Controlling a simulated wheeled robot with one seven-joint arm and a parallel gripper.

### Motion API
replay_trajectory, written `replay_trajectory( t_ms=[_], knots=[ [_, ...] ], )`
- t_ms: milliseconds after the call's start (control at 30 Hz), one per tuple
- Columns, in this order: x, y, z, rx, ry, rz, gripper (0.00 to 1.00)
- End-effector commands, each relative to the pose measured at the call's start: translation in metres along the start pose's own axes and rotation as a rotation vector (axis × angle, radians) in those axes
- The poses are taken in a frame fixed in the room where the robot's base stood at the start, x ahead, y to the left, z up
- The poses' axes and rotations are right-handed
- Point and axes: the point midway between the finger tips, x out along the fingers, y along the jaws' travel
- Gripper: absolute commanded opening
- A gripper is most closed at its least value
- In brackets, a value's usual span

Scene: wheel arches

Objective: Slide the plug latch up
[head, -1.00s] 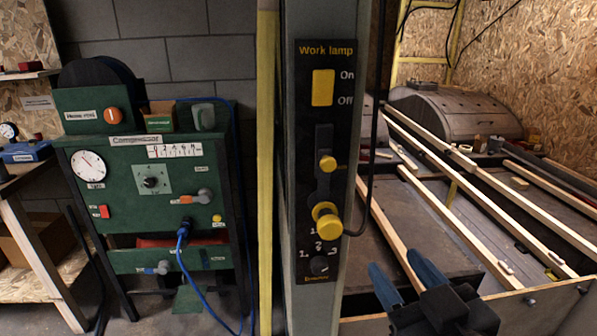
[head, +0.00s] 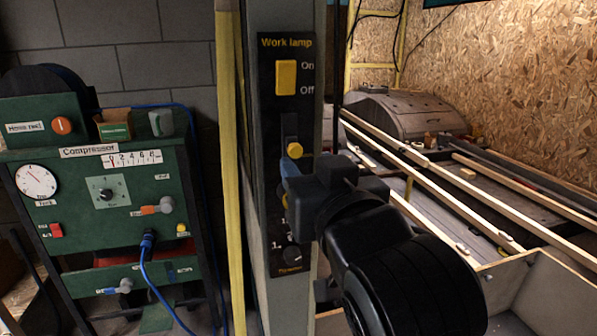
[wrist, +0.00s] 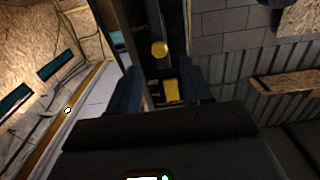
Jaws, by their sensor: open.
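The work lamp panel (head: 267,120) is a dark upright plate on a grey post. The plug latch is a dark slide with a small yellow knob (head: 295,150), below the yellow on/off switch (head: 286,78). My gripper (head: 288,178) is at the panel, just below that knob, and hides the lower part of the latch and the larger yellow knob beneath it. In the wrist view, which looks upside down, a round yellow knob (wrist: 160,49) and the yellow switch (wrist: 171,91) lie between my open fingers (wrist: 160,82). I cannot tell whether they touch the latch.
A numbered dial (head: 292,253) sits low on the panel. A green compressor cabinet (head: 75,205) with a blue hose stands left of the post. Right of it are long timber strips (head: 440,185) and a grey wheel arch (head: 405,112). A dark cable hangs beside the post.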

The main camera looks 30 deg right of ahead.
Motion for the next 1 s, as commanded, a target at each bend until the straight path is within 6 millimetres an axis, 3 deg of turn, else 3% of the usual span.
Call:
replay_trajectory(
  t_ms=[400,800,1000],
  knots=[
    [0.05,0.0,-0.002,-0.002,0.001,-0.002,0.49],
    [0.056,0.0,-0.001,-0.002,0.002,-0.003,0.49],
    [0.056,0.0,-0.001,-0.002,0.002,-0.003,0.3]
  ],
)
